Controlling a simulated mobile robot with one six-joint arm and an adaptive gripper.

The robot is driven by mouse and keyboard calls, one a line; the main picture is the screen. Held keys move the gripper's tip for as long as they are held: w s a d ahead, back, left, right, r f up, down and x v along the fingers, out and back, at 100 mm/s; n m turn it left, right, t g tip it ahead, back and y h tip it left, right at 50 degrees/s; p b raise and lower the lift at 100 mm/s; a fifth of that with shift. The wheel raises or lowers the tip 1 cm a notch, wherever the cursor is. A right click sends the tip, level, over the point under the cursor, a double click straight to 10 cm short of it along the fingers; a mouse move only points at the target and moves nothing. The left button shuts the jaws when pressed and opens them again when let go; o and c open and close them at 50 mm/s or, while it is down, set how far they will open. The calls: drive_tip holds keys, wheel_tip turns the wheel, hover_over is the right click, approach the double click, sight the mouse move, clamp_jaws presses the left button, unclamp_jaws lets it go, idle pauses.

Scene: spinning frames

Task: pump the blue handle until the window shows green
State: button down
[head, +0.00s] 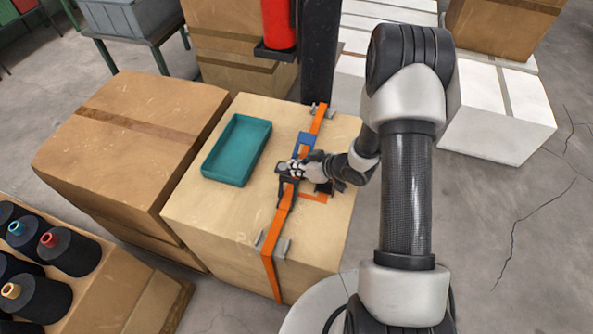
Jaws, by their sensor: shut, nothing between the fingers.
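An orange strap (279,222) runs over the light wooden box (195,205), past grey metal brackets near both ends. A blue part (304,141), likely the blue handle, shows on the strap just beyond my gripper. My gripper (283,168) is shut and empty, low over a dark device on the strap. It is very close to the device; I cannot tell whether they touch. The gripper and wrist hide part of the device. No window and no green can be made out at this size.
A teal tray (237,150) lies on the box top, left of the strap. A dark post (319,55) and a red cylinder (278,24) stand behind. Cardboard boxes (133,120) and black thread cones (68,252) are at left.

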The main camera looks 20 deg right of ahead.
drive_tip(key=shift+r, duration=0.15)
drive_tip(key=r+p, duration=0.1)
drive_tip(key=s+a+r+p, duration=0.1)
drive_tip(key=r, duration=0.1)
drive_tip(key=s+r+p, duration=0.1)
drive_tip(key=shift+a+r, duration=0.15)
drive_tip(key=shift+w, duration=0.1)
idle(0.7)
